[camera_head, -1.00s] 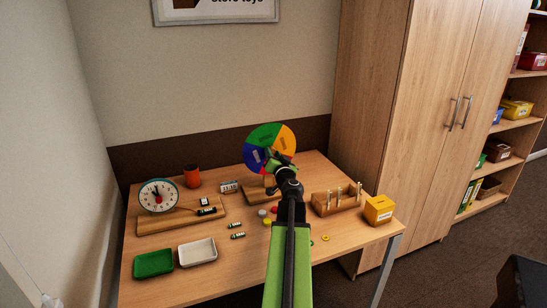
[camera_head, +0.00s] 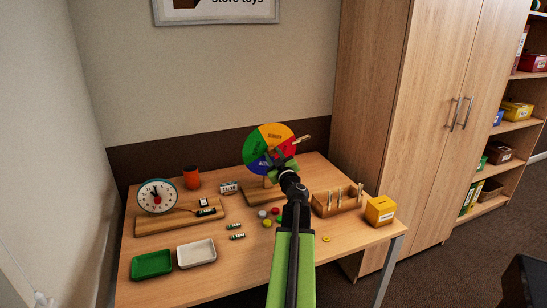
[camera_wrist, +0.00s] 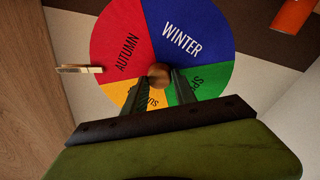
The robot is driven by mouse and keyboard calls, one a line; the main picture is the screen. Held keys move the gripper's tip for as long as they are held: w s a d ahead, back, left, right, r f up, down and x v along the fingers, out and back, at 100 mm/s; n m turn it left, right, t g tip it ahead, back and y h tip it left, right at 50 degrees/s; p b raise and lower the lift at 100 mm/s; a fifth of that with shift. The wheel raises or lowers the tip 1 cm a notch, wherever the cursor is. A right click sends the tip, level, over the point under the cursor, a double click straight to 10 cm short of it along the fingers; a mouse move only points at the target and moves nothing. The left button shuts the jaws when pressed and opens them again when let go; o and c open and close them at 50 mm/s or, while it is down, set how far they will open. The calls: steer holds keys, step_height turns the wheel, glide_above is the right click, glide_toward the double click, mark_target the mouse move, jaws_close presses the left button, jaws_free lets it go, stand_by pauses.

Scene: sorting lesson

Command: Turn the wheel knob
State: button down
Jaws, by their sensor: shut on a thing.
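The season wheel (camera_head: 256,145) stands upright at the back of the table, with green on the left, orange-yellow at the top, blue at the bottom and red at the right. A pale wooden clip (camera_head: 301,140) is at its right edge by the red sector. My gripper (camera_head: 277,160) is in front of the wheel's middle and hides part of it. In the wrist view, the round wooden knob (camera_wrist: 158,72) is at the wheel's centre, and my gripper (camera_wrist: 160,78) is shut on it. WINTER is at the top there and AUTUMN at the left, beside the clip (camera_wrist: 78,69).
A clock (camera_head: 157,196) on a wooden board, an orange cup (camera_head: 191,177) and green (camera_head: 152,264) and white (camera_head: 196,253) trays are left. A wooden peg rack (camera_head: 337,202) and a yellow box (camera_head: 380,210) are right. Batteries and coloured discs lie in front of the wheel.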

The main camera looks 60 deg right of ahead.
steer(key=shift+d+n+y, duration=0.1)
steer(key=shift+n+y, duration=0.2)
steer(key=shift+n, duration=1.9)
steer(key=c, duration=1)
jaws_free()
steer(key=shift+t, duration=0.3)
steer(key=shift+f, duration=0.1)
